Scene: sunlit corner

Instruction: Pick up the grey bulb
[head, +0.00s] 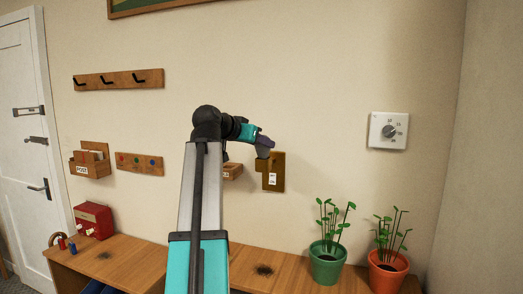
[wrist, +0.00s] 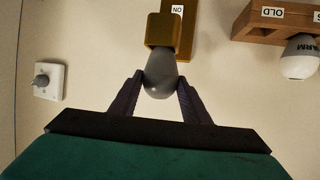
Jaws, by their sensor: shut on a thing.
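The grey bulb (wrist: 161,78) sits with its base in a square brass-coloured socket (wrist: 163,30) on a wooden wall board (wrist: 180,10). My gripper (wrist: 159,82) has one finger on each side of the bulb and is shut on it. In the head view, my gripper (head: 264,147) is at the top of the wall board (head: 278,178); the bulb cannot be made out there.
A wooden holder (wrist: 268,22) labelled OLD, with a white bulb (wrist: 300,58) marked WARM, is to the right in the wrist view. A dial (head: 389,131) is on the wall.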

